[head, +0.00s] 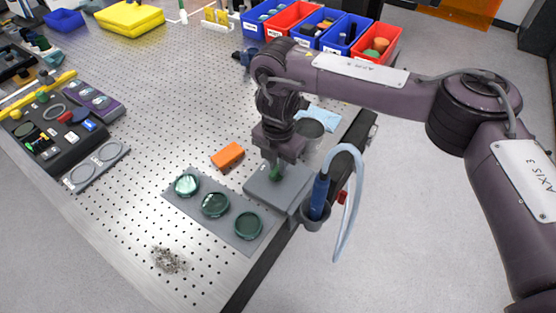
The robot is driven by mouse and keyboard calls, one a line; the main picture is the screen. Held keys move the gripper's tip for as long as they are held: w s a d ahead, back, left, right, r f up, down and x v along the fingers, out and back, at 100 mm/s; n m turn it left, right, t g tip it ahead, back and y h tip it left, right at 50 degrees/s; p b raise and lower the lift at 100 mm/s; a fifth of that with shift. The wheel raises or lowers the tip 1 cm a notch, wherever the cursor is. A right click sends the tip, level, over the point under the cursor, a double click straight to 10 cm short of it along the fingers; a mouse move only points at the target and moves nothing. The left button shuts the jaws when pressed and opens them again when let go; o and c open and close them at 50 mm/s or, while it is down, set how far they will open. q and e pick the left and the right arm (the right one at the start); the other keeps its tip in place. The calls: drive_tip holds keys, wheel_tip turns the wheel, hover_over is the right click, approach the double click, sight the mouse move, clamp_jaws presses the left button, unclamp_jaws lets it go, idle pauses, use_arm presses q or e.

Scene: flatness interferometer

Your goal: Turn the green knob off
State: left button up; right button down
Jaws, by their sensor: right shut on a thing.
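The green knob (276,174) is on top of a grey box (262,190) near the right edge of the perforated table. Only a small part of the knob shows under my right gripper (275,167). My right gripper comes down from above and is shut on the knob. The fingers and the gripper body hide most of it, so I cannot tell which way it is turned. My left gripper is out of view.
An orange block (228,155) lies left of the box. A grey plate (236,233) with three green discs lies in front. A blue handheld tool (319,196) with a pale hose stands in a holder at the table edge. Coloured bins (295,17) stand behind.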

drive_tip(key=shift+w+r, duration=0.15)
drive_tip(key=shift+r, duration=0.05)
drive_tip(key=c, duration=1.7)
unclamp_jaws()
drive_tip(key=o, duration=0.3)
drive_tip(key=shift+f, duration=0.1)
wheel_tip(320, 180, up, 8)
drive_tip(key=shift+f, duration=0.1)
